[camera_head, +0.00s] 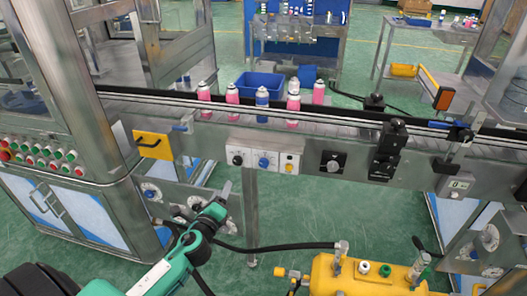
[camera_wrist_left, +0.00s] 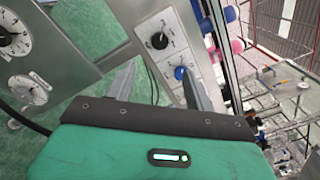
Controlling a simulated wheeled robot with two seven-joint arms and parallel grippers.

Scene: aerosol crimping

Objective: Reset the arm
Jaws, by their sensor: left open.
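My left gripper (camera_head: 222,196) is in the lower middle of the head view, on a green and grey arm that comes in from the lower left. It is in front of and below the conveyor (camera_head: 330,122), apart from it. In the left wrist view my left gripper (camera_wrist_left: 155,85) shows two grey fingers spread apart with nothing between them. Behind the fingers is a control panel (camera_wrist_left: 165,45) with a black knob and a blue knob. My right gripper is not in view.
Several pink and blue aerosol cans (camera_head: 262,97) stand on the conveyor. A yellow tank (camera_head: 365,277) is at the lower right, close to the arm. A machine cabinet with buttons (camera_head: 45,160) stands at the left. Green floor (camera_head: 330,215) is clear under the conveyor.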

